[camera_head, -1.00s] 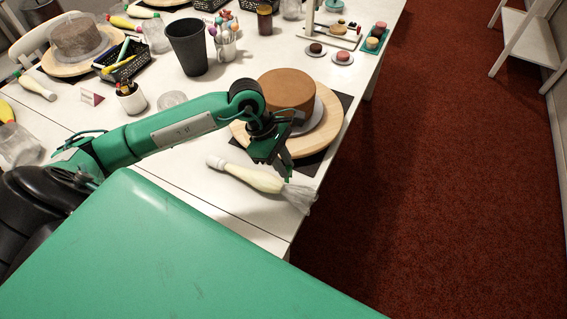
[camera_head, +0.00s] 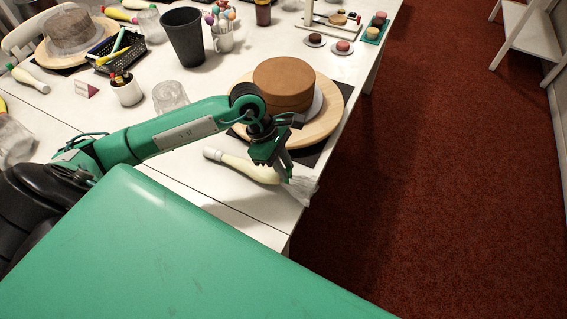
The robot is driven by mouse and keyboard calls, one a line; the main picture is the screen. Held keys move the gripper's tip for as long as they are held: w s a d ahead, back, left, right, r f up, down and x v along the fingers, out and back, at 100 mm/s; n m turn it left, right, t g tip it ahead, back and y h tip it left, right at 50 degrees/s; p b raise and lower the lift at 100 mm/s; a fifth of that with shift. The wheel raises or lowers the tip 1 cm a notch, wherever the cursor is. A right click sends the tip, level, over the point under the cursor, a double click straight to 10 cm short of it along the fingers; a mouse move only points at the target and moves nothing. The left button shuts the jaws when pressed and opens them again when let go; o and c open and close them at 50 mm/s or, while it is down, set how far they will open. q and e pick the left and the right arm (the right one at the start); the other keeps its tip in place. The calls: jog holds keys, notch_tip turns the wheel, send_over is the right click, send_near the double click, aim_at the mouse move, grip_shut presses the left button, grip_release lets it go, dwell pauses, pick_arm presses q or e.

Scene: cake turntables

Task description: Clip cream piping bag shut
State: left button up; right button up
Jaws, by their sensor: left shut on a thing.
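The cream piping bag (camera_head: 238,164) lies on the table's right front part, in front of the cake turntable. Its cream-filled body has a white tip at the left, and its clear, crumpled open end (camera_head: 303,188) points right, by the table edge. My left gripper (camera_head: 283,174) is over the bag where the cream body meets the clear end, pointing down. It is shut on the bag there; the fingers hide part of the bag. My right gripper is not in view. No clip can be made out for certain.
A brown cake (camera_head: 284,82) stands on a wooden turntable (camera_head: 333,112) just behind the gripper. The table's right edge is close, with red carpet (camera_head: 450,190) beyond.

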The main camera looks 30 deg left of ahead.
pick_arm(q)
jog(key=shift+f+b, duration=0.1)
jog(key=shift+b, duration=0.25)
jog(key=shift+s+a+f+b, duration=0.1)
jog(key=shift+a+b, duration=0.1)
jog(key=shift+b, duration=0.15)
dwell(0.4)
